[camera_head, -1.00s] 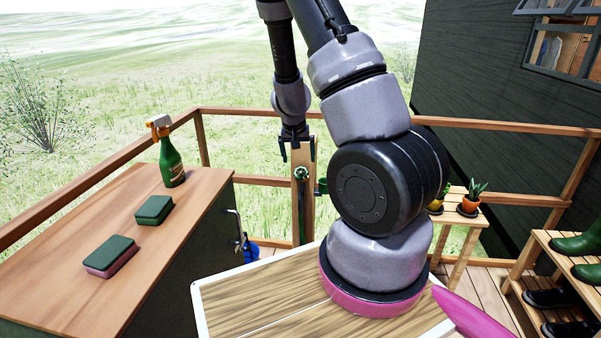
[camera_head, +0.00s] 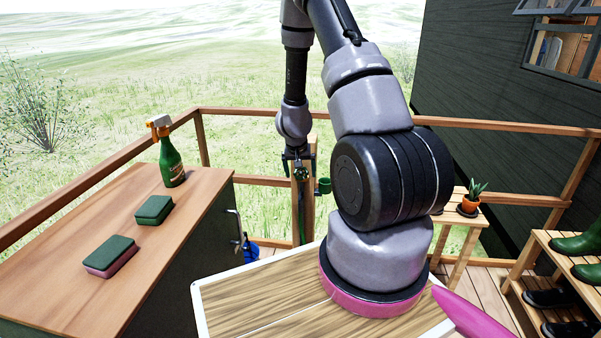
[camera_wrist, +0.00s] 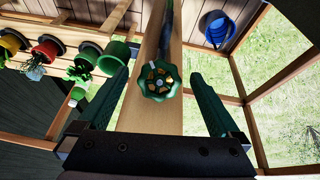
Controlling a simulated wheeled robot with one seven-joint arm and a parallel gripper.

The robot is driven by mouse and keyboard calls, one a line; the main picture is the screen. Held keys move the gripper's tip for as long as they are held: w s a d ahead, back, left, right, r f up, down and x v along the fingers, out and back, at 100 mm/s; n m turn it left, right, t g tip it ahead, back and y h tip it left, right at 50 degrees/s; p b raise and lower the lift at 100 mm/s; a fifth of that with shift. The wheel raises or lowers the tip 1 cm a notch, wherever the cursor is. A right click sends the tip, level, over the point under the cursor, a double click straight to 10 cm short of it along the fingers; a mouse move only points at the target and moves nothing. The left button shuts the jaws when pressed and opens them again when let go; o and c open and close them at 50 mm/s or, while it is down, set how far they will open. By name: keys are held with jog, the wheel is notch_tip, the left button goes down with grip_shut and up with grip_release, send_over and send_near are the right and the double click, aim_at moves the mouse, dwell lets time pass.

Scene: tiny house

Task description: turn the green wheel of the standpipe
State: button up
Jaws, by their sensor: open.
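The green wheel (camera_wrist: 158,80) of the standpipe faces my wrist camera, with a yellowish, spoked centre. It sits on a wooden post (camera_wrist: 137,112). In the wrist view my gripper (camera_wrist: 157,92) is open, with one dark green finger on each side of the wheel and a visible gap to both. I cannot tell how far the fingertips are from it in depth. In the head view my gripper (camera_head: 299,162) is small, in front of the post (camera_head: 308,210), and the wheel is hard to make out there. A green cup-like part (camera_head: 323,185) shows at the post's right.
A wooden counter (camera_head: 75,250) at left holds a spray bottle (camera_head: 171,163) and two sponges. A railing (camera_head: 500,125) runs behind the post. A potted plant (camera_head: 470,203) stands on a small table at right, beside a boot rack (camera_head: 560,265).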

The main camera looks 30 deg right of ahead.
jog(key=c, duration=1.4)
jog(key=shift+m, duration=0.3)
jog(key=shift+o, duration=0.2)
jog(key=m, duration=0.3)
jog(key=shift+t+y, duration=0.3)
jog(key=shift+y, duration=0.1)
jog(key=shift+m+t, duration=0.3)
jog(key=shift+m, duration=1)
jog(key=o, duration=1.4)
jog(key=shift+c, duration=0.2)
jog(key=shift+r, duration=0.1)
